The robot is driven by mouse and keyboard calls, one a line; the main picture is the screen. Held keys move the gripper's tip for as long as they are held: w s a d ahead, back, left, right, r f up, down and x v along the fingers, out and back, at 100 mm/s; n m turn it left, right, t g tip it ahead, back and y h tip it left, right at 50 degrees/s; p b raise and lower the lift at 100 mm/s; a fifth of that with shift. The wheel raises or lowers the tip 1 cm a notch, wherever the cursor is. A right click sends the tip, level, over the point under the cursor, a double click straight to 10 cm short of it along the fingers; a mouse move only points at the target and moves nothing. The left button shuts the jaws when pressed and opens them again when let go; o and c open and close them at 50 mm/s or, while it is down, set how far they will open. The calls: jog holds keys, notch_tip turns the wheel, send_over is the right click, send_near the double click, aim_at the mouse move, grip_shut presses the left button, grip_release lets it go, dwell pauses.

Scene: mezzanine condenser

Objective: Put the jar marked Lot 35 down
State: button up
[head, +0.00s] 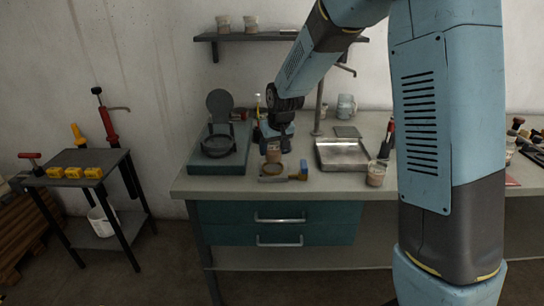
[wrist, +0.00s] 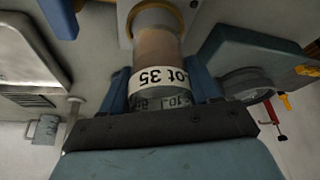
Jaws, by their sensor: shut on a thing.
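The jar marked Lot 35 (wrist: 158,52) is between the blue fingers of my gripper (wrist: 160,88) in the wrist view. Its white label reads "Lot 35", upside down, and its body is brownish. In the head view the jar (head: 273,153) hangs upright below my gripper (head: 273,138), over the front part of the bench (head: 230,183). A yellow ring-shaped fixture (head: 272,171) with a blue end lies just below the jar, and its ring (wrist: 133,17) shows around the jar's far end in the wrist view. I cannot tell whether they touch.
A dark green device with a round plate (head: 215,165) stands left of the jar. A metal tray (head: 340,155) and another jar (head: 376,174) are to the right. A shelf (head: 255,37) with two jars is above. A side table (head: 75,180) holds yellow blocks.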

aim_at(272, 155)
jog(key=shift+w+a+f, duration=0.1)
jog(key=shift+w+f, duration=0.3)
jog(key=shift+f, duration=1.6)
jog(key=o, duration=1.2)
jog(key=shift+f, duration=0.1)
jog(key=v, duration=1.2)
